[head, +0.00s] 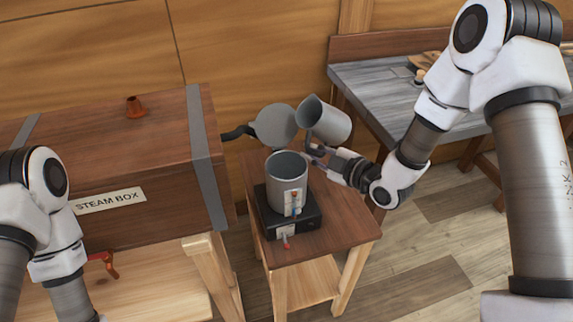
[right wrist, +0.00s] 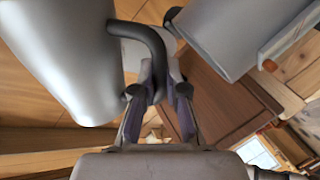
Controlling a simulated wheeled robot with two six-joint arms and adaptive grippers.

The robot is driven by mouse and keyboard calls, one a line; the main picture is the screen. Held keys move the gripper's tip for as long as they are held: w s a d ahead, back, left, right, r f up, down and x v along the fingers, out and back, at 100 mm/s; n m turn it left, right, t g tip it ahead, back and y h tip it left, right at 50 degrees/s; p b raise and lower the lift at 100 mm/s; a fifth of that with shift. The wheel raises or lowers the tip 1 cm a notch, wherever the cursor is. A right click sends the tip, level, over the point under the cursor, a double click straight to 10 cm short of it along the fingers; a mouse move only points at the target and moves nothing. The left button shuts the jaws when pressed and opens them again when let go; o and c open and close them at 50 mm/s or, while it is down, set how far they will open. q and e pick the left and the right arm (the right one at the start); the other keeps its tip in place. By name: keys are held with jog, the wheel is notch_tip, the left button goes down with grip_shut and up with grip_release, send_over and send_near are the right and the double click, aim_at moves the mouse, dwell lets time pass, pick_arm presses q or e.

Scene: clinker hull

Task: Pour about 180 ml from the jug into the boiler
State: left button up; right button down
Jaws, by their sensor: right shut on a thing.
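The grey metal jug (head: 332,122) is held up beside and above the boiler's rear right side. It is tilted, its mouth towards the left; no stream of liquid shows. My right gripper (head: 316,158) is shut on the jug's dark handle, which shows in the right wrist view (right wrist: 152,42). The jug's body also shows there (right wrist: 65,55). The boiler (head: 288,188) is an upright grey cylinder, open at the top, with a gauge on its front. It shows at the right of the wrist view (right wrist: 232,32). Its liquid level cannot be made out. My left gripper is out of view.
The boiler stands on a black burner (head: 312,217) on a small wooden stand (head: 352,232). A round grey lid (head: 275,125) is just behind the boiler, near a dark hose (head: 236,133). The steam box (head: 130,160) is left, a grey-topped workbench (head: 385,88) back right.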

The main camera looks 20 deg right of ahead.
aim_at(318, 156)
jog(key=shift+s+a+f+m+y+b, duration=0.1)
jog(key=shift+a+f+m+y+b, duration=0.25)
jog(key=shift+m+b, duration=0.35)
jog(key=m, duration=0.1)
jog(key=d+m+y, duration=0.1)
jog(key=shift+r+m+b, duration=0.15)
jog(key=shift+m+b, duration=0.15)
jog(key=shift+w+d+f+m+t+y+b, duration=0.1)
jog(key=shift+d+f+m+t+y+b, duration=0.15)
jog(key=shift+f+m+b, duration=0.3)
jog(key=shift+w+d+f+m+t+y+b, duration=0.1)
jog(key=shift+d+f+m+t+b, duration=0.15)
jog(key=shift+m+b, duration=0.4)
jog(key=shift+w+d+f+m+y+b, duration=0.2)
jog(key=shift+f+m+y+b, duration=0.1)
jog(key=shift+m+b, duration=0.25)
jog(key=shift+r, duration=0.1)
jog(key=shift+m, duration=0.25)
jog(key=shift+r, duration=0.1)
